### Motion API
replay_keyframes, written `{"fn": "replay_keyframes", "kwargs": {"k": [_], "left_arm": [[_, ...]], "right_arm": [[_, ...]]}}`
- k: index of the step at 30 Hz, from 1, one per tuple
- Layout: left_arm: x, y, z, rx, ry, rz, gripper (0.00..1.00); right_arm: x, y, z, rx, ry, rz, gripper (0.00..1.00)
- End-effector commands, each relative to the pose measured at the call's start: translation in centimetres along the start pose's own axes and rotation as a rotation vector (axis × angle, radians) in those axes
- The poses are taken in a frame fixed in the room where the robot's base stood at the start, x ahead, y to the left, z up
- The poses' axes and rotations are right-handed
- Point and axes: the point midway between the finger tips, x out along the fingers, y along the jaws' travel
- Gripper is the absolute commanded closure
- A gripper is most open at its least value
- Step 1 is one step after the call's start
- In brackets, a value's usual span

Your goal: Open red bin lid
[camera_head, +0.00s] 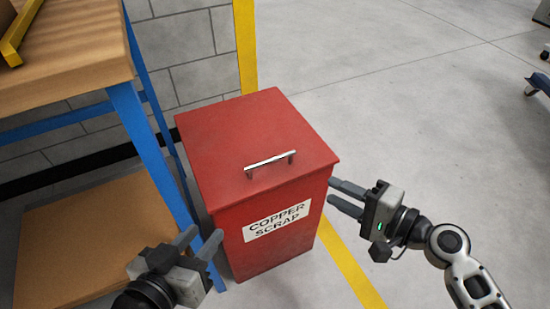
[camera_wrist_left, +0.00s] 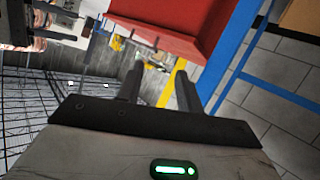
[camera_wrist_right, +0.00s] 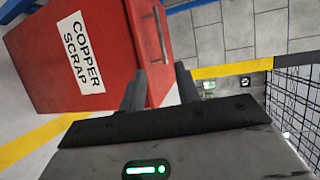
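The red bin (camera_head: 265,240) stands on the floor with a white label reading COPPER SCRAP. Its red lid (camera_head: 230,130) is closed, with a metal bar handle (camera_head: 270,163) near the front edge. My right gripper (camera_head: 338,197) is open and empty, just right of the bin's front corner and apart from the handle. The handle also shows in the right wrist view (camera_wrist_right: 160,35), beyond the fingers. My left gripper (camera_head: 205,240) is open and empty, in front of the bin's left side, below lid height. The bin also shows in the left wrist view (camera_wrist_left: 180,22).
A wooden workbench (camera_head: 70,50) with blue legs (camera_head: 150,150) stands close along the bin's left side. A yellow post (camera_head: 245,45) and a block wall (camera_head: 180,50) are behind.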

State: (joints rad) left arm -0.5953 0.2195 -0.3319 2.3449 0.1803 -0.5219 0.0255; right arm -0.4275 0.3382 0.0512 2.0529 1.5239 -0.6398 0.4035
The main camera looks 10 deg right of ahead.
Motion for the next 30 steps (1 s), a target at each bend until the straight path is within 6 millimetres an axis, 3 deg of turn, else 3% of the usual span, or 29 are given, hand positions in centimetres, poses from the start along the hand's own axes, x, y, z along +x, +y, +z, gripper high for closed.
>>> {"fn": "replay_keyframes", "kwargs": {"k": [5,21,30], "left_arm": [[0.0,0.0,-0.1,-0.001,-0.001,0.001,0.64],[-0.1,0.3,-0.3,0.001,0.035,0.012,0.64],[-0.3,0.5,-0.9,-0.006,0.065,0.019,0.64]], "right_arm": [[2.2,-0.3,0.1,0.007,-0.004,-0.007,0.68],[13.3,-0.1,0.1,0.007,-0.003,-0.005,0.68],[15.6,-0.1,0.1,0.005,-0.002,-0.003,0.68]]}}
